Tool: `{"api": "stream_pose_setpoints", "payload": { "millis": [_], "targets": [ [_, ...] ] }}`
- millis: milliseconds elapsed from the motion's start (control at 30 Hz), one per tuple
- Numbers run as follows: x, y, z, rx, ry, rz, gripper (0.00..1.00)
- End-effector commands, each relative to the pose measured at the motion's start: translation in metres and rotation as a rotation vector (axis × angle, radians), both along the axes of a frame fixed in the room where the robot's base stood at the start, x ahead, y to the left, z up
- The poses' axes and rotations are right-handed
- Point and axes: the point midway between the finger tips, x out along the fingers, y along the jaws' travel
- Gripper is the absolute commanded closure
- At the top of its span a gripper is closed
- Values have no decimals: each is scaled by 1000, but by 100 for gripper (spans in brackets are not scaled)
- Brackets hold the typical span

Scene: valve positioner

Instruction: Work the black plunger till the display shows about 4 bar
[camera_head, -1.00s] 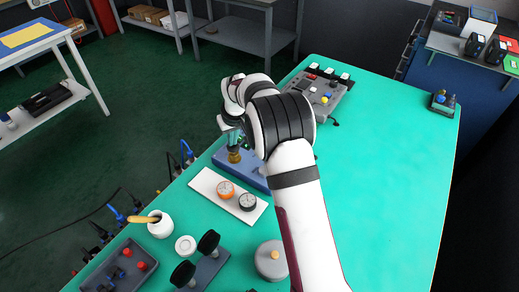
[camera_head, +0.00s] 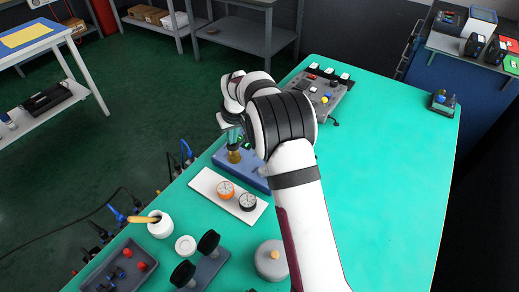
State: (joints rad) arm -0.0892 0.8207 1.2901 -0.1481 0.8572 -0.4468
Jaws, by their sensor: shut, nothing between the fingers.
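My gripper (camera_head: 230,126) is at the far left part of the bench, over a blue base (camera_head: 256,181) that carries a brass-coloured fitting (camera_head: 234,156). The gripper looks shut and points down above the fitting. My arm's wrist covers much of the blue base and what stands on it. I cannot make out the black plunger. A bit of green light shows beside the gripper and may be the display, but no reading can be made out.
A white plate with an orange dial (camera_head: 226,189) and a black dial (camera_head: 248,201) lies in front of the blue base. A grey control box (camera_head: 318,92) stands behind. A white pot (camera_head: 160,225) and black knobs (camera_head: 208,242) are nearer.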

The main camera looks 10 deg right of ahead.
Motion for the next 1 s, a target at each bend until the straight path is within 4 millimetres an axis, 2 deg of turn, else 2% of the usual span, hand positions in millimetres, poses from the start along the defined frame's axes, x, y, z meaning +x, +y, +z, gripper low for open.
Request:
{"api": "stream_pose_setpoints", "payload": {
  "millis": [1000],
  "targets": [
    [0,0,-8,-1,2,0,100]
  ]
}}
